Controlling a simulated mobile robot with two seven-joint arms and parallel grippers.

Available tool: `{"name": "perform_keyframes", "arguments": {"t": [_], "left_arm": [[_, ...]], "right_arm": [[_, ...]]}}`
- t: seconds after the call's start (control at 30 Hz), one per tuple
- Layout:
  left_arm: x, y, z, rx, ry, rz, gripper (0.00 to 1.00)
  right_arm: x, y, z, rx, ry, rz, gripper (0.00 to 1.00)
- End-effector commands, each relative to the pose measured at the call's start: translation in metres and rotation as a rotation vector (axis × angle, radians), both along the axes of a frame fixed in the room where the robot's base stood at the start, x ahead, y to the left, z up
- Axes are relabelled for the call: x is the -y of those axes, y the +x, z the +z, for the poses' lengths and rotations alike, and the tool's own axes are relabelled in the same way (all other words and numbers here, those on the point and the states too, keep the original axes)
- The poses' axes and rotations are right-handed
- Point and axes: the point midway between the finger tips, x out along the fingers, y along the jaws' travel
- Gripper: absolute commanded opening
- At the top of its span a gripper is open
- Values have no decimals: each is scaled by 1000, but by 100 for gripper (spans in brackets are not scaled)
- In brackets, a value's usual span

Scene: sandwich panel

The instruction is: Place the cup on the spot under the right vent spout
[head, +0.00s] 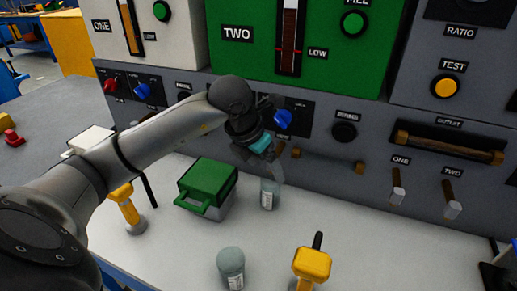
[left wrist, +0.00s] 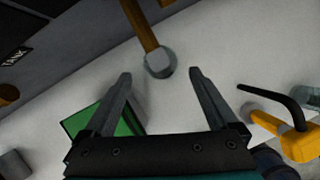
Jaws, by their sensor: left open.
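A pale translucent cup (head: 269,195) with a white label stands upright on the white worktop, just below my left gripper in the head view. A similar grey-green cup (head: 231,264) stands nearer the front edge. My left gripper (head: 265,158) is open, above and slightly behind the first cup. In the left wrist view its fingers (left wrist: 165,98) are apart with bare worktop between them. A brown rod with a grey end (left wrist: 158,62) shows beyond the fingertips. I see no right gripper.
A green-lidded box (head: 207,187) stands left of the first cup. Yellow-handled tools stand at the left (head: 127,206) and front right (head: 311,266). The worktop at right centre is clear.

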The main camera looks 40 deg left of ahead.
Motion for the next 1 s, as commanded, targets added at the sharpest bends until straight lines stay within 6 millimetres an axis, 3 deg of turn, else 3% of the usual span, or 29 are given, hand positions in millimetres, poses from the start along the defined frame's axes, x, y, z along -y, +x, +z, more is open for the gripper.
{"name": "perform_keyframes", "arguments": {"t": [0.03, 0.3, 1.0], "left_arm": [[-1, -3, 11, 4, 2, -1, 93], [-3, -16, 42, 2, 1, -1, 93], [-3, -18, 45, 1, 0, 0, 93]], "right_arm": [[3, -4, 2, -1, -3, 0, 50], [6, -15, 4, -8, -4, 1, 50], [5, -18, 4, -11, -4, 2, 50]]}}
